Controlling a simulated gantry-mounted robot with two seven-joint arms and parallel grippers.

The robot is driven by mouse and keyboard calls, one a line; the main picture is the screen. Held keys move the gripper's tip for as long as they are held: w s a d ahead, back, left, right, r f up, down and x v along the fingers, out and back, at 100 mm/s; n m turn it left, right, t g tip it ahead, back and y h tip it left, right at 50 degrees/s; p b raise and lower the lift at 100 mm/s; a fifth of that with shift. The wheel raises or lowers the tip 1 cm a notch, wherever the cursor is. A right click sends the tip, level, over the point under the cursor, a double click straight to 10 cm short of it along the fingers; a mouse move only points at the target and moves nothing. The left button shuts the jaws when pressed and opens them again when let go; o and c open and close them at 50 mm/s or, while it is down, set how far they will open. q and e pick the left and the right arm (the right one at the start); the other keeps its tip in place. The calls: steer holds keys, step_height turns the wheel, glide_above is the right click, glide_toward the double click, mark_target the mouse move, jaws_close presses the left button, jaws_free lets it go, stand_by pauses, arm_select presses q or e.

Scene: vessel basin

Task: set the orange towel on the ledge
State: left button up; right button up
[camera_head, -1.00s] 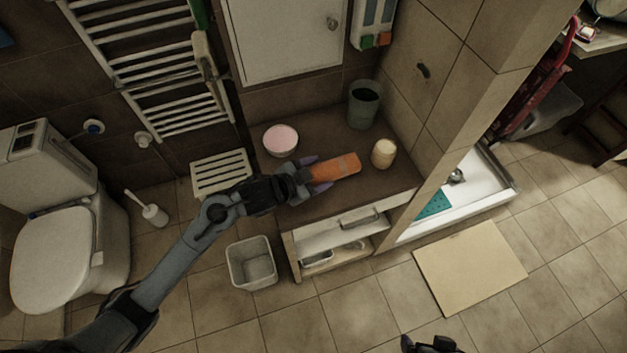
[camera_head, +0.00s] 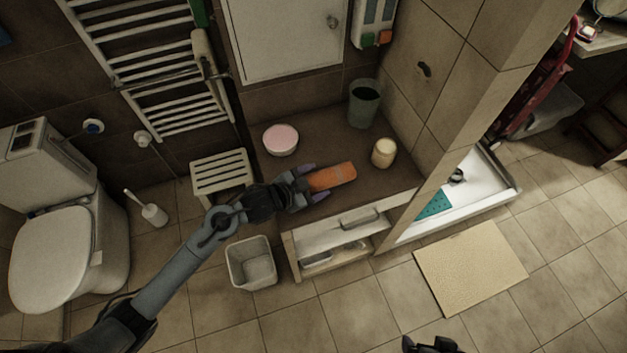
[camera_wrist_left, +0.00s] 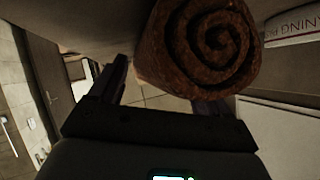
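The orange towel (camera_head: 332,177) is a roll lying on the brown ledge (camera_head: 325,132) near its front part. Its spiral end (camera_wrist_left: 205,45) faces the camera in the left wrist view. My left gripper (camera_head: 308,183) is at the towel's left end with its purple-tipped fingers spread apart. In the left wrist view the left finger stands clear of the roll; the right finger is partly hidden behind it. My right gripper (camera_head: 432,345) only just shows at the bottom edge, and its fingers cannot be made out.
A pink-topped bowl (camera_head: 281,140), a cream jar (camera_head: 383,152) and a grey-green bin (camera_head: 363,104) stand on the ledge around the towel. A tiled partition (camera_head: 440,150) rises at right. A white stool (camera_head: 221,173) and a waste bin (camera_head: 251,263) stand on the floor at left.

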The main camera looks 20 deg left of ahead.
arm_select(q)
steer(key=shift+o, duration=1.4)
steer(key=p+v, duration=0.1)
steer(key=v, duration=1.1)
steer(key=s+f+n+g+y, duration=0.2)
steer(key=s+f+n+g, duration=0.1)
steer(key=s, duration=0.6)
steer(key=s+f+n+g+y, duration=0.3)
steer(key=s+f+n+g, duration=0.1)
steer(key=s, duration=0.5)
steer(key=shift+s+a+n, duration=0.2)
steer(key=shift+a+n, duration=0.2)
steer(key=shift+a, duration=0.1)
steer(key=shift+r+p, duration=0.15)
steer(key=shift+p, duration=0.15)
